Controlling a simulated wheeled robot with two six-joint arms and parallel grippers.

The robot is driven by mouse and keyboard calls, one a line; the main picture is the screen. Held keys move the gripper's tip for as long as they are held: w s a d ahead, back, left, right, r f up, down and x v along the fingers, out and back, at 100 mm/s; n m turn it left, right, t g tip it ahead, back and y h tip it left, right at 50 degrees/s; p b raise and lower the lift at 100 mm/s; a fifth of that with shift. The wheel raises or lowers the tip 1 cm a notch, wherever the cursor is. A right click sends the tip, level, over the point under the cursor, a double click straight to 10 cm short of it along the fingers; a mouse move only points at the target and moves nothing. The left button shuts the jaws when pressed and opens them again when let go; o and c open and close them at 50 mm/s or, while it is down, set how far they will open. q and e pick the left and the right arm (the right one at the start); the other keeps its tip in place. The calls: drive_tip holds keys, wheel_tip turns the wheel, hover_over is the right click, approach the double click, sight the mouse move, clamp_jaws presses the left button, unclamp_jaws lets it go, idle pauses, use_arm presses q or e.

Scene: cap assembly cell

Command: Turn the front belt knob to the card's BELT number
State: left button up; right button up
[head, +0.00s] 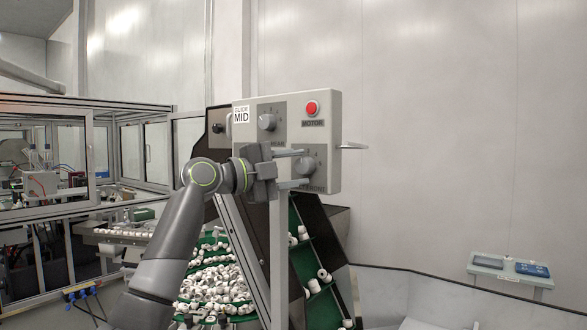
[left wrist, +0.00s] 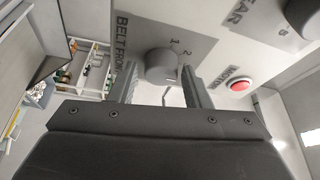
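The front belt knob (head: 308,165) is a grey dial low on the right of the control box (head: 327,130). It also shows in the left wrist view (left wrist: 160,65), by the lettering "BELT FRON" and the numbers 1 and 2. Its setting is too unclear to read. My left gripper (head: 297,168) is open before it, one finger above and one below in the head view. In the left wrist view the knob appears between and beyond the fingertips; contact cannot be told. A card (head: 241,115) on the box reads "MID"; no BELT number is legible. My right gripper is not in view.
The rear knob (head: 267,122) sits up and left on the box, and the red motor button (head: 312,108) is close above the front knob. A green belt with white caps (head: 215,285) runs below. A small stand (head: 510,269) is at far right.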

use_arm(q)
drive_tip(key=shift+o, duration=1)
drive_tip(key=shift+a, duration=0.1)
drive_tip(key=b+v, duration=0.7)
drive_tip(key=v, duration=1)
